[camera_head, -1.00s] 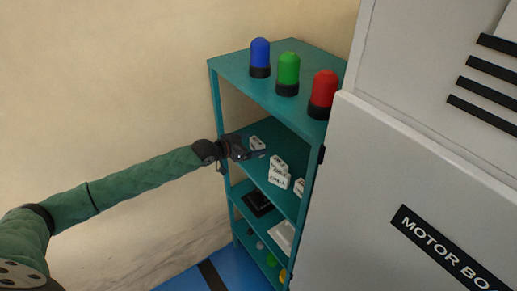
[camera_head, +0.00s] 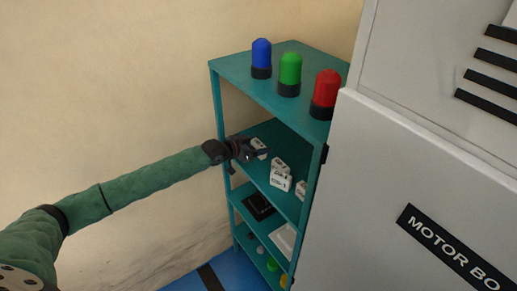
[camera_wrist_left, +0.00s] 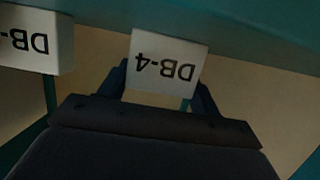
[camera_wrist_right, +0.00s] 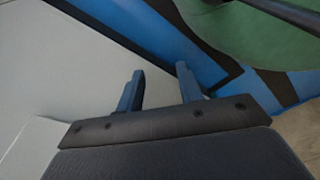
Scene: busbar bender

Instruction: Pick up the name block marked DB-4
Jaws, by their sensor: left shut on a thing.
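The white name block marked DB-4 (camera_wrist_left: 166,64) shows upside down in the left wrist view, between the fingers of my left gripper (camera_wrist_left: 168,90). In the head view my left gripper (camera_head: 256,153) reaches into the upper shelf of the teal rack and is shut on that block (camera_head: 259,146), which is partly hidden by the fingers. I cannot tell whether the block is clear of the shelf. My right gripper (camera_wrist_right: 160,88) shows only in its own wrist view. Its fingers are apart with nothing between them.
Another name block (camera_wrist_left: 36,40), its label cut off, is beside the held one. More white blocks (camera_head: 280,181) stand on the same shelf. Blue, green and red lamps (camera_head: 325,95) stand on the rack top (camera_head: 232,66). A large grey cabinet (camera_head: 375,165) borders the rack on the right.

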